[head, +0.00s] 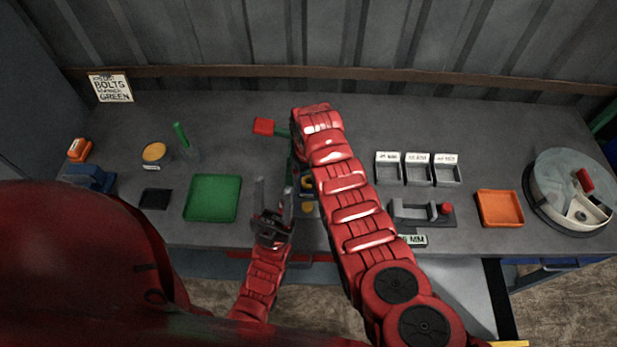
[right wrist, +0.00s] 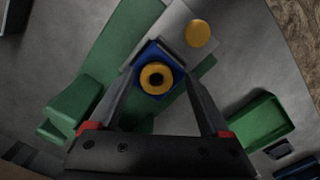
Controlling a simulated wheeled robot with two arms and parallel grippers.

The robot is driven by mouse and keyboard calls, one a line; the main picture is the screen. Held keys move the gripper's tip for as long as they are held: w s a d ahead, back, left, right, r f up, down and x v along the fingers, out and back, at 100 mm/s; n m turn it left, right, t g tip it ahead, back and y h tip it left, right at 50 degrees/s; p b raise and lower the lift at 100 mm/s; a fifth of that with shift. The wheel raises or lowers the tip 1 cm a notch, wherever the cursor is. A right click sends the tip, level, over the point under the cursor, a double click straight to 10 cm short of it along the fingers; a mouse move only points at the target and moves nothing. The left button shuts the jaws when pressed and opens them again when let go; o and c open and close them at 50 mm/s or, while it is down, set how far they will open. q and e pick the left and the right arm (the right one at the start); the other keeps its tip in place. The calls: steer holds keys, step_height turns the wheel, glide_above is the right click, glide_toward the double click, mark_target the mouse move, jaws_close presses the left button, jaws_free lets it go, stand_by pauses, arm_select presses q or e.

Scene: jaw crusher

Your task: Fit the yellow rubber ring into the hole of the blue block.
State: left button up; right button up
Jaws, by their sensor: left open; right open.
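In the right wrist view, the yellow rubber ring (right wrist: 157,77) lies at the hole of the blue block (right wrist: 146,60), with a dark centre opening; I cannot tell how deep it sits. My right gripper (right wrist: 159,86) is open, one finger on either side of the block and ring; contact is unclear. In the head view, the ring (head: 307,183) shows small beside my right arm, which hides most of the block and right gripper. My left gripper (head: 273,211) is open and empty, fingers up, near the table's front edge, left of the ring.
A yellow disc (right wrist: 200,33) lies on a light grey plate beside the block. A green fixture (right wrist: 122,40) lies around and under them. Left on the table is a green tray (head: 212,198); right are grey bins (head: 418,170) and an orange tray (head: 499,208).

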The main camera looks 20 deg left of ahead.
mark_target(309, 182)
steer(key=r+b, duration=0.1)
steer(key=r, duration=0.4)
steer(key=shift+w+b, duration=0.2)
steer(key=shift+b, duration=0.15)
step_height(309, 182, up, 7)
steer(key=p, duration=0.3)
steer(key=shift+f, duration=0.2)
